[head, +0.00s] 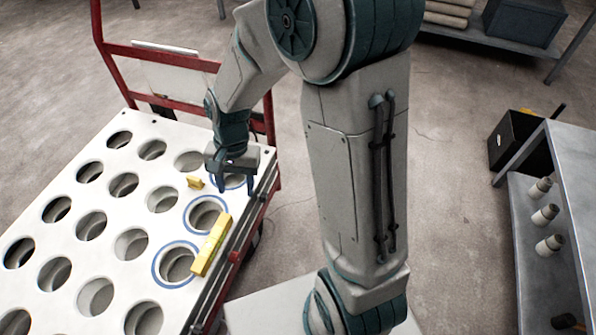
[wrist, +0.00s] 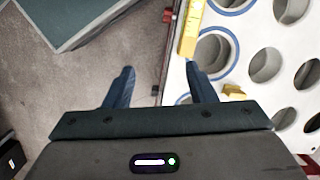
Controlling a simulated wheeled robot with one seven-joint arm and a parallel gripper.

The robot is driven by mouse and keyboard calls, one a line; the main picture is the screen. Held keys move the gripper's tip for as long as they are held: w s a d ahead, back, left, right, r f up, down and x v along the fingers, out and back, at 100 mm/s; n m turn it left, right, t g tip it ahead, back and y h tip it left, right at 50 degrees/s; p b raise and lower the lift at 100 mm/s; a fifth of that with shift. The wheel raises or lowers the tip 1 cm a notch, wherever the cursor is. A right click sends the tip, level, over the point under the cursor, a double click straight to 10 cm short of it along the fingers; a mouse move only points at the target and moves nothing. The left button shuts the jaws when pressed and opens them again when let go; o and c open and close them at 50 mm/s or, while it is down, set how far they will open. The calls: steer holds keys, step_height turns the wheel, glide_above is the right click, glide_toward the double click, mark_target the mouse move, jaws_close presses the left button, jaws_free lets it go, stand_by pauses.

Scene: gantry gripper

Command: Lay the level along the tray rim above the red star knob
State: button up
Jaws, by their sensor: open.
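The yellow level (head: 212,245) lies on the white tray (head: 75,223), close to its right edge and partly over two blue-ringed holes. It shows at the top of the wrist view (wrist: 191,30). A small red part (head: 235,256), seemingly the star knob, sits at the tray's right side beside the level; red also shows in the wrist view (wrist: 167,15), its shape too small to tell. My gripper (head: 238,187) is open and empty over the tray's right edge, beyond the level's far end. In the wrist view its fingers (wrist: 160,72) straddle the edge, with nothing between them.
A small yellow block (head: 194,182) stands on the tray left of my gripper. The tray has many round holes and a dark rail along its right side. A red cart handle (head: 160,55) rises at the far end. A grey shelf table (head: 570,160) stands at right.

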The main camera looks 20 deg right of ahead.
steer(key=s+d+r+n+t+h, duration=0.1)
steer(key=s+d+r+n+t, duration=0.2)
steer(key=s+d+r, duration=0.6)
steer(key=shift+s+d+r+n+h, duration=0.35)
steer(key=shift+d+r+n, duration=0.5)
steer(key=shift+d+n, duration=0.55)
steer(key=shift+d, duration=0.2)
steer(key=shift+c, duration=0.3)
